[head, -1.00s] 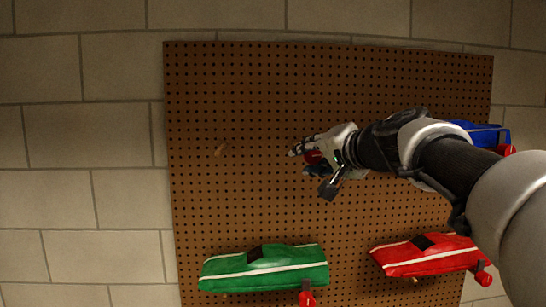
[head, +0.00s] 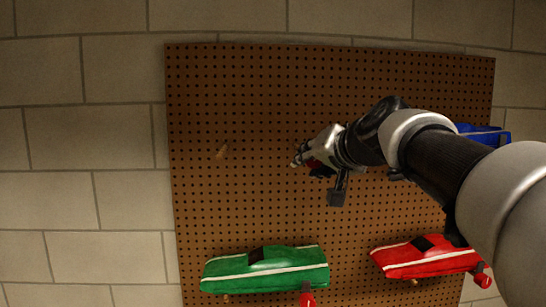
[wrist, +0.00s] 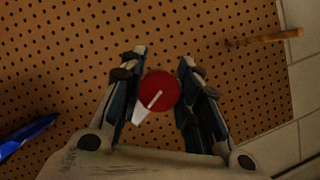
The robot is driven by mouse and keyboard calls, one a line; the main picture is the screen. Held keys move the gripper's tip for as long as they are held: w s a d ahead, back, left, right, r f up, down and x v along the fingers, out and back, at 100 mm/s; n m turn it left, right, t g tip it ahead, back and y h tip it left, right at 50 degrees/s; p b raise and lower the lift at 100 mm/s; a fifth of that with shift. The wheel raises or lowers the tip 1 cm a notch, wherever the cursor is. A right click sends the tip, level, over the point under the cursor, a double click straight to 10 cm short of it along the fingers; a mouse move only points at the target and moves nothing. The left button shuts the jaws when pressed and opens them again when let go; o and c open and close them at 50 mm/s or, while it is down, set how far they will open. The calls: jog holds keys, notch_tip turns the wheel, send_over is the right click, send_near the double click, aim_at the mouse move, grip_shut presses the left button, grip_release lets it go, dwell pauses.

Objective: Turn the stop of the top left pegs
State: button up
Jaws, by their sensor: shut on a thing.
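In the wrist view a round red stop (wrist: 160,90) with a white stripe sits between the fingers of my gripper (wrist: 163,85). The gripper is shut on it, against the pegboard (wrist: 75,45). In the head view my gripper (head: 298,162) is at the board's upper middle, and only a little red of the stop shows beside the fingers. A bare wooden peg (head: 221,152) sticks out of the board to the left of my gripper. It also shows at the upper right of the wrist view (wrist: 265,40). The peg behind the stop is hidden.
A green car (head: 265,272) hangs low on the board, with a red car (head: 425,257) to its right. A blue car (head: 480,130) at the right is partly hidden by my arm. A pale block wall (head: 85,200) is behind.

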jog(key=n+h+p, duration=0.1)
jog(key=n+h, duration=0.1)
jog(key=n, duration=0.1)
jog(key=shift+r+p, duration=0.25)
jog(key=shift+p, duration=0.15)
jog(key=shift+n+h, duration=0.7)
jog(key=shift+n, duration=0.3)
jog(key=shift+d+f+n+h+b, duration=0.15)
jog(key=shift+n+h+b, duration=0.65)
jog(key=shift+n+b, duration=0.35)
jog(key=shift+d+n+h+b, duration=0.1)
jog(key=shift+n+h+b, duration=0.4)
jog(key=shift+n+b, duration=0.3)
jog(key=shift+o, duration=0.3)
jog(key=shift+d+r+n+h, duration=0.1)
jog(key=shift+r+n+h, duration=0.15)
jog(key=shift+r+h, duration=0.05)
jog(key=o, duration=1)
jog(key=shift+a+f, duration=0.15)
jog(key=shift+a, duration=0.05)
jog(key=shift+d+f, duration=0.1)
